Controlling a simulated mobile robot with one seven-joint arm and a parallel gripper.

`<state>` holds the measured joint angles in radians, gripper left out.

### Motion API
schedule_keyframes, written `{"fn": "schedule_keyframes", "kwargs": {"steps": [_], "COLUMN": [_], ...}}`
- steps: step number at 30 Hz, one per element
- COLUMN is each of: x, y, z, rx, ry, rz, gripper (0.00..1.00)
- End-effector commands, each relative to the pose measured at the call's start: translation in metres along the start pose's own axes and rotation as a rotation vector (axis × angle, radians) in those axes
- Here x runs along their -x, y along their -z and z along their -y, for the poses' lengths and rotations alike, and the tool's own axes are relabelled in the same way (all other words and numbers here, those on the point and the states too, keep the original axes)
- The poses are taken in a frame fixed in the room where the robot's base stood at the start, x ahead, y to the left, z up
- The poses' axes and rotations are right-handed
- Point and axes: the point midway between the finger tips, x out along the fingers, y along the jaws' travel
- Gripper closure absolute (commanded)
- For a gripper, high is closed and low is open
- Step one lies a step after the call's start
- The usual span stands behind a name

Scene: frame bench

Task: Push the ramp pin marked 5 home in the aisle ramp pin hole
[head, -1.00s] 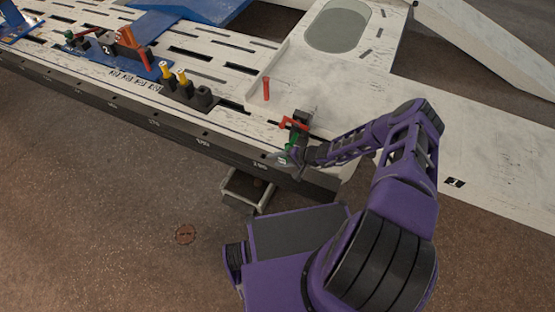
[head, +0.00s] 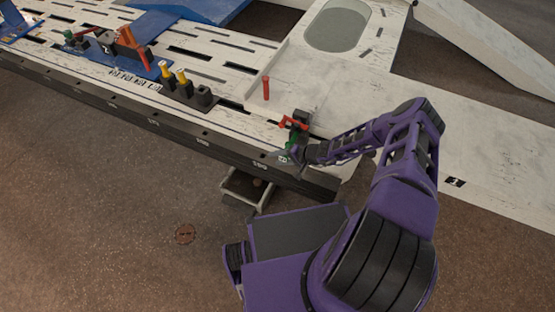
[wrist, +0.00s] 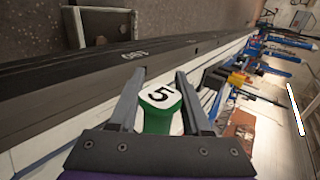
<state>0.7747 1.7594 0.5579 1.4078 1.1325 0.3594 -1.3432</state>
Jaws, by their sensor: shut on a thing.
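The green ramp pin with a white cap marked 5 (wrist: 158,100) sits between the two fingers of my gripper (wrist: 160,82) in the wrist view, with its cap facing the camera. My gripper is shut on it. In the head view, my gripper (head: 294,155) is at the near edge of the white ramp bench (head: 235,127), beside its dark side rail. Only a little green of the pin shows there. The pin's lower end and the aisle ramp pin hole are hidden, so I cannot tell how deep the pin sits.
A red-handled black clamp (head: 296,121) stands just behind my gripper. An upright red pin (head: 266,88) is farther back. Yellow-topped pins (head: 182,77) stand in a black holder to the left, near a blue tray (head: 120,60). A metal step (head: 243,190) hangs below the rail.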

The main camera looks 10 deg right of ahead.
Motion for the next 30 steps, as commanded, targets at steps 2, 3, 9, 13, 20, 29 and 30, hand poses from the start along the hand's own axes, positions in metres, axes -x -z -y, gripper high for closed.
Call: {"fn": "schedule_keyframes", "kwargs": {"steps": [2,3,9,13,20,29,30], "x": [-0.001,-0.001,0.000,0.000,0.000,0.000,0.000], "y": [0.003,0.004,0.009,0.012,0.018,0.025,0.027], "z": [-0.001,-0.001,-0.001,-0.001,0.000,0.001,0.000], "rx": [0.003,0.003,0.002,0.002,0.003,0.003,0.003], "ry": [0.000,0.000,0.000,0.000,0.001,0.000,0.000], "rz": [-0.001,-0.001,-0.002,-0.001,-0.001,-0.001,-0.001], "gripper": [1.00,1.00,1.00,1.00,1.00,1.00,1.00]}}
